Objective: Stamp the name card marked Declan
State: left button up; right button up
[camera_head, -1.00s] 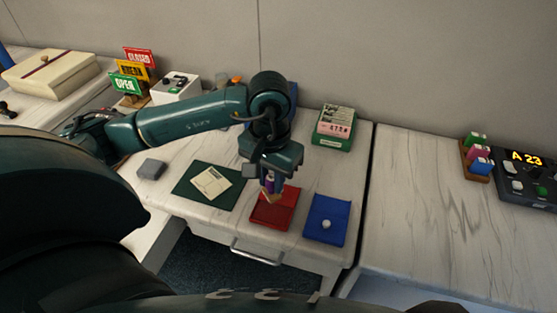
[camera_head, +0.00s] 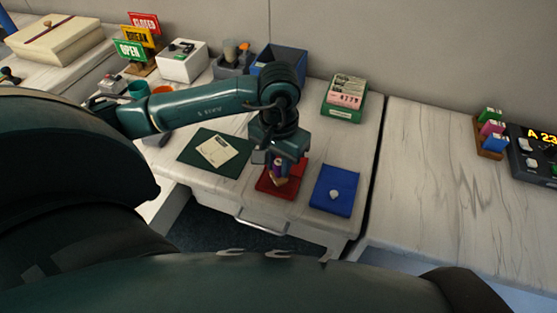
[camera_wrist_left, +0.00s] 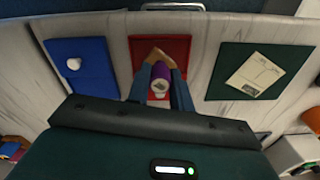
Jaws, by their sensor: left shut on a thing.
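My left gripper (camera_head: 279,167) is shut on a stamp (camera_wrist_left: 160,72) with a purple handle and a wooden base. It holds the stamp over the red ink pad (camera_head: 270,190), which also shows in the left wrist view (camera_wrist_left: 178,45). I cannot tell whether the stamp touches the pad. A cream card (camera_head: 216,151) lies on a dark green mat (camera_head: 191,154), left of the red pad. The card shows in the left wrist view (camera_wrist_left: 254,74) too; its writing is too small to read. My right gripper is not in view.
A blue pad (camera_head: 330,204) with a small white knob lies right of the red pad. A green tray of cards (camera_head: 343,115) stands behind it. A blue bin (camera_head: 285,57), a white box (camera_head: 183,66) and colored signs (camera_head: 139,35) stand at the back.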

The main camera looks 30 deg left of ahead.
pick_arm(q)
jog(key=shift+f+b, duration=0.5)
jog(key=shift+b, duration=0.1)
dwell(0.7)
jog(key=shift+s+f+b, duration=0.1)
jog(key=shift+f+b, duration=0.05)
jog(key=shift+b, duration=0.25)
dwell(1.8)
jog(key=shift+r+p, duration=1.7)
jog(key=shift+r, duration=1.95)
